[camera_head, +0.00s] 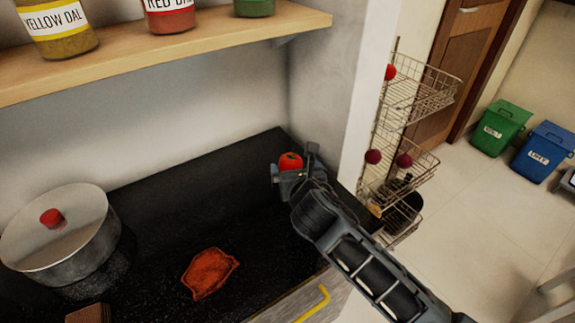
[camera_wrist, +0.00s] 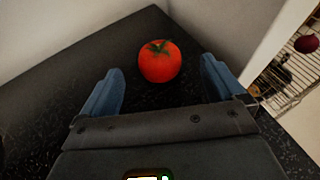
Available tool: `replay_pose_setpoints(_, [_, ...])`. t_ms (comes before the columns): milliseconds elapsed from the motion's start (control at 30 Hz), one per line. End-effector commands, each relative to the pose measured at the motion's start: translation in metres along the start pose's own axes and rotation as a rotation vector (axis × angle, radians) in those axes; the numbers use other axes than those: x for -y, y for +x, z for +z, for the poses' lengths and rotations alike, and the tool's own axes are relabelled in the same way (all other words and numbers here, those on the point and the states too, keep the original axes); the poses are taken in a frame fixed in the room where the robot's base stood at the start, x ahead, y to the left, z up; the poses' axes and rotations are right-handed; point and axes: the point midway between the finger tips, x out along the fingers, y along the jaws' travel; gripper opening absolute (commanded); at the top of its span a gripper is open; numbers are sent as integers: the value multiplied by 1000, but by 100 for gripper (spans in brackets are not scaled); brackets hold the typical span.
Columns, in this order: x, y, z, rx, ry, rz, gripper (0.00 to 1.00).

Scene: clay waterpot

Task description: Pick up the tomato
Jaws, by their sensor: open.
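A red tomato (camera_head: 290,163) with a green stem stands on the black countertop near its back right corner. In the wrist view the tomato (camera_wrist: 160,62) lies ahead of the gap between my fingers, slightly beyond the fingertips. My gripper (camera_head: 292,175) is open, with its two blue-grey fingers apart and nothing between them; the wrist view shows both fingers of my gripper (camera_wrist: 162,85). In the head view my gripper hides the lower part of the tomato.
A lidded steel pot (camera_head: 60,235) stands on the left of the counter (camera_head: 160,205). An orange-red flat piece (camera_head: 209,272) lies in the middle. A shelf (camera_head: 180,45) with jars runs above. A wall end (camera_head: 361,100) and a wire rack (camera_head: 410,95) with red round items are on the right.

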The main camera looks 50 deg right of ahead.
Motion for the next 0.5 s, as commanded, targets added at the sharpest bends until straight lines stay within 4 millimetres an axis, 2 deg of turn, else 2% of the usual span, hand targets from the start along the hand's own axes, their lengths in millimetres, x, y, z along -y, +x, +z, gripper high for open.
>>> replay_pose_setpoints(500, [-3, 61, -6, -1, 6, 1, 96])
